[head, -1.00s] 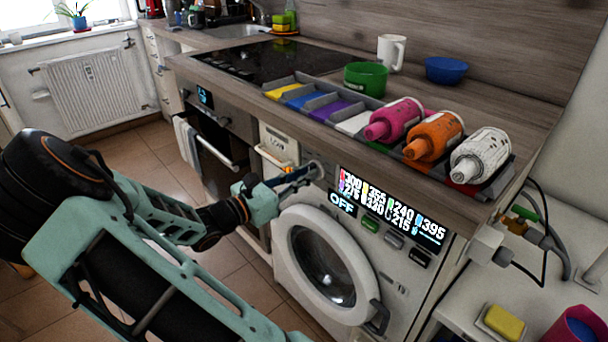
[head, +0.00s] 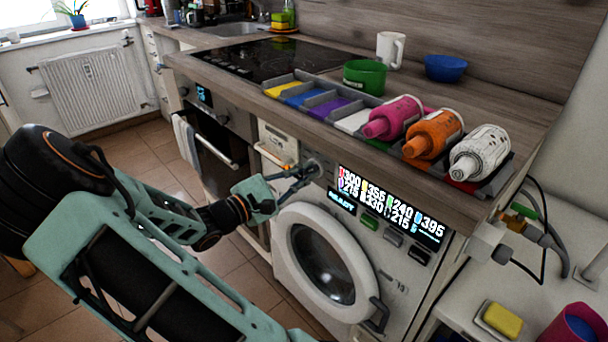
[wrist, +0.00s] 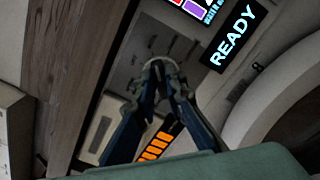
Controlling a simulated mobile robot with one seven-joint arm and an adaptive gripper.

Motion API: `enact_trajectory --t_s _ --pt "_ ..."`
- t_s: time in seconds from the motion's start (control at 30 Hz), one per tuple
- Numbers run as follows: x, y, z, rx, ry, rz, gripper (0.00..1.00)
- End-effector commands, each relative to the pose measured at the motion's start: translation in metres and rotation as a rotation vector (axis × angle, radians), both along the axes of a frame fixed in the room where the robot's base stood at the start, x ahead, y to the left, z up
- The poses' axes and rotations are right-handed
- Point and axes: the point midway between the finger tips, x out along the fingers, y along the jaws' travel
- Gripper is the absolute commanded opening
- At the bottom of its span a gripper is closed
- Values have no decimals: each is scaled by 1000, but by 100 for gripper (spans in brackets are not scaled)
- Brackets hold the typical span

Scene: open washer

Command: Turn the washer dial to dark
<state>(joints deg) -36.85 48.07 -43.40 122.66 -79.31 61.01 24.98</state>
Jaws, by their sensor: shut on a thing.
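The white washer (head: 375,270) stands under the counter with its round glass door facing me. Its small grey dial (head: 320,167) is at the upper left of the front panel, left of the colored number display (head: 392,205). My gripper (head: 307,172) reaches it from the left, with its fingers closed on the dial. In the wrist view the two dark blue fingers (wrist: 160,72) meet around the dial (wrist: 158,62) and partly hide it. The small status display (wrist: 235,35) reads READY. The dial's markings are too small or hidden to read.
The counter edge (head: 345,138) overhangs just above the panel. Pink (head: 397,117), orange (head: 434,133) and white (head: 482,150) bottles lie on the counter above. An oven (head: 215,150) stands left of the washer. Floor in front is clear.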

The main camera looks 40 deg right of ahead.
Motion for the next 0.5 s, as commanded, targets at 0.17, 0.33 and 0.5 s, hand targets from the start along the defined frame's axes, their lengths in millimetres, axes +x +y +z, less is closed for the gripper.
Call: enact_trajectory --t_s 0.17,0.33,0.5 --pt "-1 1 -3 15 -166 1 0" --pt "-1 0 -4 26 -311 0 0" --pt "-2 0 -4 35 -431 -2 0"
